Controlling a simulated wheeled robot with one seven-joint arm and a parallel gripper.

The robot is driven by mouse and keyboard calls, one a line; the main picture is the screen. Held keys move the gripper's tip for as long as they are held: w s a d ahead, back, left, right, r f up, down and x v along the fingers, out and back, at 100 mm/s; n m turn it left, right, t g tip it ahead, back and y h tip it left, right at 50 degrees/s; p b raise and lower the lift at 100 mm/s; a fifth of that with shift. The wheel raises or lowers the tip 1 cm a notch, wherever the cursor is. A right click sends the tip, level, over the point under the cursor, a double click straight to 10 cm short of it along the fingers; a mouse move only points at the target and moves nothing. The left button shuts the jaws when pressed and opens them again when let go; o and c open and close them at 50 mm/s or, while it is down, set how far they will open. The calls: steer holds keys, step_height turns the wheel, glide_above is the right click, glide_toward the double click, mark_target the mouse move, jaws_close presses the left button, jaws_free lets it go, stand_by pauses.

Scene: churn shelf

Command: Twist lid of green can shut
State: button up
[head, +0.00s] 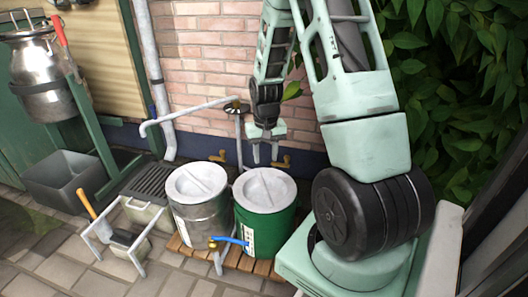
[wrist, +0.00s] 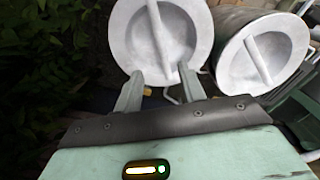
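The green can (head: 266,232) stands on a low wooden slatted platform, with a pale grey lid (head: 252,188) on top. A raised bar crosses the lid. The same lid appears at the top of the wrist view (wrist: 127,40), its bar running roughly up and down. Whether the lid is tight cannot be told. My gripper (head: 265,158) points down, above and behind the green can in the head view. Its two fingers are apart and empty. In the wrist view my gripper (wrist: 160,80) overlaps the lid's near rim, with the bar just beyond; contact cannot be judged.
A metal can (head: 199,222) with a similar lid stands close left of the green can. A blue-handled tap (head: 228,241) is in front. A white stand (head: 188,114) and brick wall (head: 214,50) are behind. A grey bin (head: 68,183) is left.

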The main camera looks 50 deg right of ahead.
mark_target(265, 189)
step_height(265, 189, down, 16)
steer(key=b, duration=0.8)
steer(key=shift+r, duration=0.25)
jaws_close()
